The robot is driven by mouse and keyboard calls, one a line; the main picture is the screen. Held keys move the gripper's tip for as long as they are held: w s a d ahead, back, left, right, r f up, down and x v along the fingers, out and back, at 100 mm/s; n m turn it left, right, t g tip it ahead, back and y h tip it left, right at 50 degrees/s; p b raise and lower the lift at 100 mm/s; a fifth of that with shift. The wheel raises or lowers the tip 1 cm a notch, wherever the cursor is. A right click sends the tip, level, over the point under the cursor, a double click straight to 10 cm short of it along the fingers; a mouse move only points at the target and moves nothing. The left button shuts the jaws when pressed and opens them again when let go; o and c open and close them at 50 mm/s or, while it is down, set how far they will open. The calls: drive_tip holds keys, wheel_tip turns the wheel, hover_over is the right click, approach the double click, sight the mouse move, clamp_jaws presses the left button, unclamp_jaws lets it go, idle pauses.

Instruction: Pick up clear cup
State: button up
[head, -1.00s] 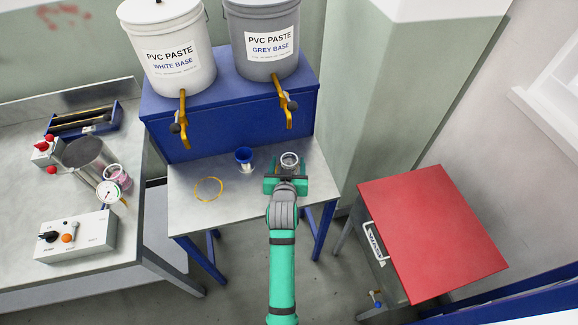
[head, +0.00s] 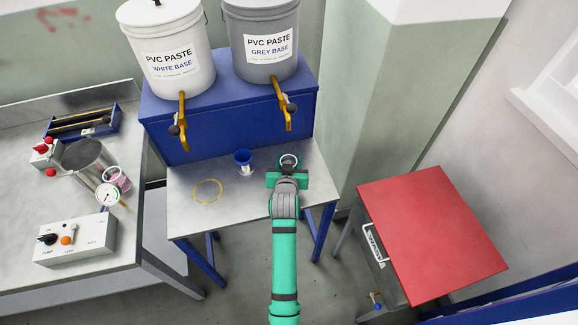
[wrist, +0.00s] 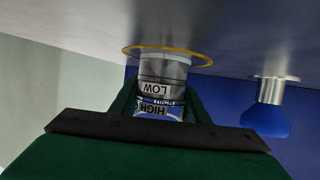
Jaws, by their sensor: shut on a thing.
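The clear cup (head: 289,159) is on the right part of the small metal table, at the far end of my gripper. My gripper (head: 288,171) is shut on it. In the wrist view the clear cup (wrist: 164,75) is between the green fingers, with LOW and HIGH labels upside down. A yellow ring (wrist: 205,58) on the table shows around its foot. I cannot tell whether the foot touches the table. My gripper (wrist: 160,105) hides the near side of the cup.
Another yellow ring (head: 208,191) lies on the table's bare left part. Brass taps (head: 284,103) of the paste buckets hang above the table's back. A red-topped cabinet (head: 432,230) stands to the right.

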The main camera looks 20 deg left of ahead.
drive_tip(key=shift+r, duration=0.15)
drive_tip(key=shift+r, duration=0.65)
drive_tip(key=s+d+r, duration=0.3)
drive_tip(key=s+r, duration=0.8)
drive_tip(key=s, duration=0.2)
drive_tip(key=shift+s+d+r, duration=0.15)
drive_tip(key=shift+s+r, duration=0.05)
drive_tip(key=shift+s, duration=0.15)
